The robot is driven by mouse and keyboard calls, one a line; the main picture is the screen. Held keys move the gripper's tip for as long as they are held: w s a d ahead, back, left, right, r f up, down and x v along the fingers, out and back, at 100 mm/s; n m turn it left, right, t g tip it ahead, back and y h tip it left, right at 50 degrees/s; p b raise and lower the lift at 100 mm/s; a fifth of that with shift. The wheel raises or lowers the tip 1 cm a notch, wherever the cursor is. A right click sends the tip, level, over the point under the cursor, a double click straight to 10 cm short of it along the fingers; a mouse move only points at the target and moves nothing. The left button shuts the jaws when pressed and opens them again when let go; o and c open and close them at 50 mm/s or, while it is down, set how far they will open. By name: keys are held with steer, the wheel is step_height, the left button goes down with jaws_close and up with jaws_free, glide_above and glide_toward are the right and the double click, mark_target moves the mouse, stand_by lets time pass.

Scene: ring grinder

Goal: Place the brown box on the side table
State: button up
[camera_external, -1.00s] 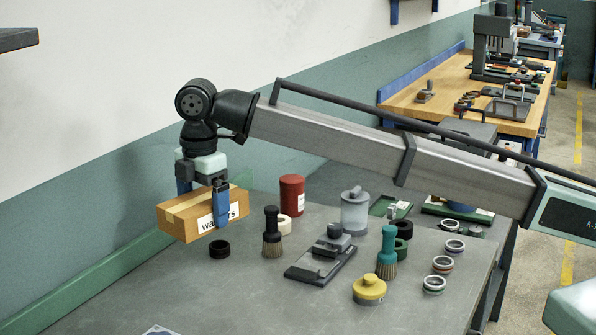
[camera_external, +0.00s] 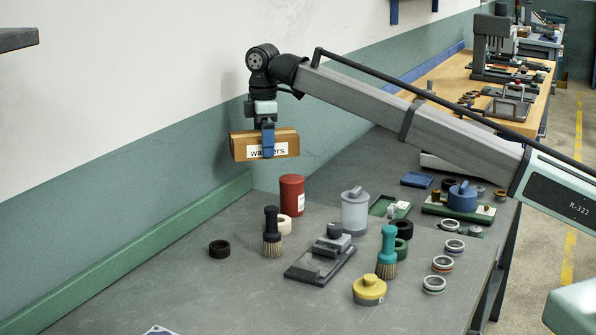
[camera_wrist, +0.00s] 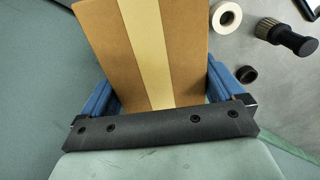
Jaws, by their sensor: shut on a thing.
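The brown box (camera_external: 240,146) has a white label with dark letters, partly covered by a blue finger. My gripper (camera_external: 266,140) is shut on the box across its sides and holds it in the air, near the wall and above the far left part of the grey table. In the wrist view the box (camera_wrist: 185,45), with a pale tape strip, sits between the two blue fingers of my gripper (camera_wrist: 160,95). The side table cannot be told for sure; a wooden-topped table (camera_external: 440,97) stands at the back right.
The grey table (camera_external: 200,300) bears a red canister (camera_external: 291,194), two brushes (camera_external: 271,230) (camera_external: 388,252), a grey jar (camera_external: 355,211), a small black fixture (camera_external: 320,258), a yellow-topped pot (camera_external: 369,290) and several rings. Tools crowd part of the wooden table. The grey table's front left is mostly clear.

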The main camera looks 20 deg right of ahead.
steer(key=w+d+m, duration=0.4)
steer(key=w+d, duration=1.2)
steer(key=d, duration=0.3)
steer(key=m, duration=0.4)
glide_above(364, 182)
steer(key=shift+s+a+f, duration=0.1)
steer(key=shift+f, duration=11.2)
steer(key=shift+f, duration=0.1)
steer(key=o, duration=1.2)
step_height(364, 182, up, 12)
steer(key=shift+r, duration=0.1)
